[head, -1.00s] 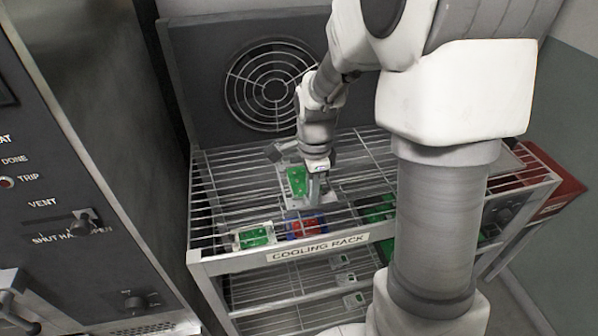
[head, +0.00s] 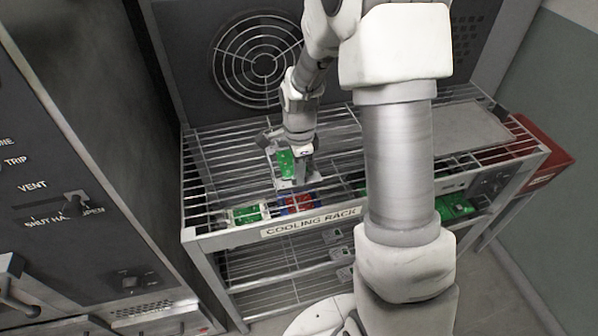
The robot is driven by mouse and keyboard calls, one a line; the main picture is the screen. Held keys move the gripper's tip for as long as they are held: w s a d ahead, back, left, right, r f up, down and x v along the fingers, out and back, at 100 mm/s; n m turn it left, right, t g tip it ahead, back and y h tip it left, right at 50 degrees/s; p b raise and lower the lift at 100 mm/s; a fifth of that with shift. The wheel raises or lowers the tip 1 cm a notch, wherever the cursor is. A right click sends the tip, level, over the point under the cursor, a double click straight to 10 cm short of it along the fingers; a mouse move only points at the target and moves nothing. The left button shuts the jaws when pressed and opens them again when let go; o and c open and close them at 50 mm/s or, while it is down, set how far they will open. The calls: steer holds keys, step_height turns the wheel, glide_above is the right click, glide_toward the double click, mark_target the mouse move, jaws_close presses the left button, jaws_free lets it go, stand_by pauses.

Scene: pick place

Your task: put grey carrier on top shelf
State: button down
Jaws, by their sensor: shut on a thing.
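The grey carrier (head: 283,184), with a green circuit board in it, is at the left-middle of the cooling rack in the head view. My gripper (head: 298,179) points down and is shut on it, covering its right part. The carrier is over the wire top shelf (head: 215,160), behind the red and blue carrier (head: 298,203). I cannot tell whether it touches the wires.
A pale carrier with a green board (head: 247,214) is at the rack's front left. Other carriers (head: 343,255) are on lower levels. A grey flat panel (head: 465,130) is at the right of the top. A red box (head: 548,150) stands beyond the rack.

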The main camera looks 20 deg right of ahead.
steer(key=shift+f, duration=0.25)
steer(key=c, duration=0.8)
jaws_free()
steer(key=shift+r, duration=0.1)
steer(key=shift+c, duration=0.2)
steer(key=shift+r, duration=0.1)
step_height(320, 180, up, 11)
steer(key=s+r+n+t, duration=0.2)
steer(key=s+r+n, duration=0.5)
steer(key=s+n, duration=0.2)
steer(key=s+r+n+t, duration=0.3)
steer(key=s+r+n, duration=0.4)
steer(key=s+n, duration=0.2)
steer(key=shift+s+a+t+p, duration=0.3)
steer(key=shift+s+a+p, duration=0.1)
steer(key=shift+s, duration=0.8)
